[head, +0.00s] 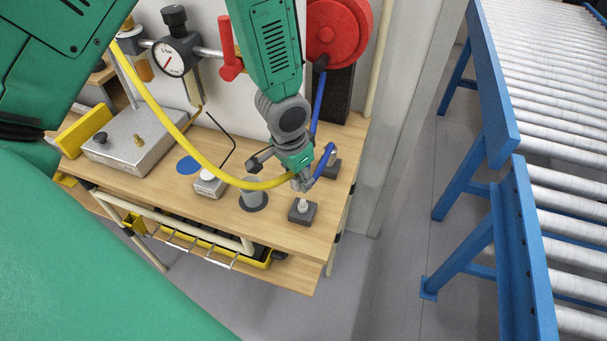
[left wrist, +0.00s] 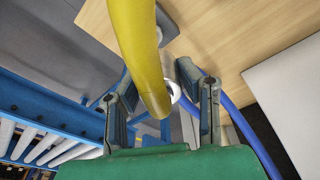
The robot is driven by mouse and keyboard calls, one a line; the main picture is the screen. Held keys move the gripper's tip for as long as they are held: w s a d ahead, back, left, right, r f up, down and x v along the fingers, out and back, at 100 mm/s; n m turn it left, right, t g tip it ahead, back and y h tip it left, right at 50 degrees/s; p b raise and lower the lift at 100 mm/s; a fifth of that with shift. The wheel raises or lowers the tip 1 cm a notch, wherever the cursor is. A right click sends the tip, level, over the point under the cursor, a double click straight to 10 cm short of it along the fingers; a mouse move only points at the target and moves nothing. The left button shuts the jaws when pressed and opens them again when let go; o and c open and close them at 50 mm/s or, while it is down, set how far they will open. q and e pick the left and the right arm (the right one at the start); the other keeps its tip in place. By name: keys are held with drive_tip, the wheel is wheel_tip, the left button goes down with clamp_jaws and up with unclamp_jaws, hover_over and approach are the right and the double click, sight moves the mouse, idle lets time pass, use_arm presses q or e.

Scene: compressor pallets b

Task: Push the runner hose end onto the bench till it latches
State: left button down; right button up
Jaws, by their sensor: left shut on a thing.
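My left gripper (head: 302,184) is above the front right part of the wooden bench (head: 285,240), shut at a hose fitting. A yellow hose (head: 205,160) sags from the upper left to these fingers. A blue hose (head: 328,155) curves in from the right. In the left wrist view the yellow hose (left wrist: 137,45) comes down between the fingers (left wrist: 165,100), beside a pale ring-shaped fitting (left wrist: 175,92). The blue hose (left wrist: 240,125) runs behind the right finger. The fingers and yellow hose hide the join; I cannot tell whether the ends are latched. My right gripper is not in view.
A dark block with a white peg (head: 302,212) stands below the gripper; a similar block (head: 332,167) is behind it. A grey cylinder (head: 253,195), white block (head: 209,185) and metal box (head: 140,140) stand leftward. A red reel (head: 338,30) is behind. A roller conveyor (head: 560,180) is rightward.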

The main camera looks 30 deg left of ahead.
sight(304, 200)
use_arm(q)
drive_tip(key=shift+w+d+f, duration=0.3)
drive_tip(key=shift+w+f, duration=0.05)
drive_tip(key=shift+f, duration=0.05)
drive_tip(key=shift+d+f+b, duration=0.2)
drive_tip(key=shift+f+b, duration=0.1)
drive_tip(key=shift+b, duration=0.05)
drive_tip(key=shift+d+f, duration=0.2)
drive_tip(key=shift+f, duration=0.05)
drive_tip(key=shift+s+d+f+b, duration=0.1)
drive_tip(key=shift+d+f+b, duration=0.1)
drive_tip(key=shift+f+b, duration=0.5)
drive_tip(key=shift+a+f, duration=0.35)
drive_tip(key=shift+f, duration=0.15)
drive_tip(key=shift+a+f, duration=0.1)
drive_tip(key=shift+a, duration=0.35)
drive_tip(key=shift+d, duration=0.65)
drive_tip(key=shift+a, duration=0.5)
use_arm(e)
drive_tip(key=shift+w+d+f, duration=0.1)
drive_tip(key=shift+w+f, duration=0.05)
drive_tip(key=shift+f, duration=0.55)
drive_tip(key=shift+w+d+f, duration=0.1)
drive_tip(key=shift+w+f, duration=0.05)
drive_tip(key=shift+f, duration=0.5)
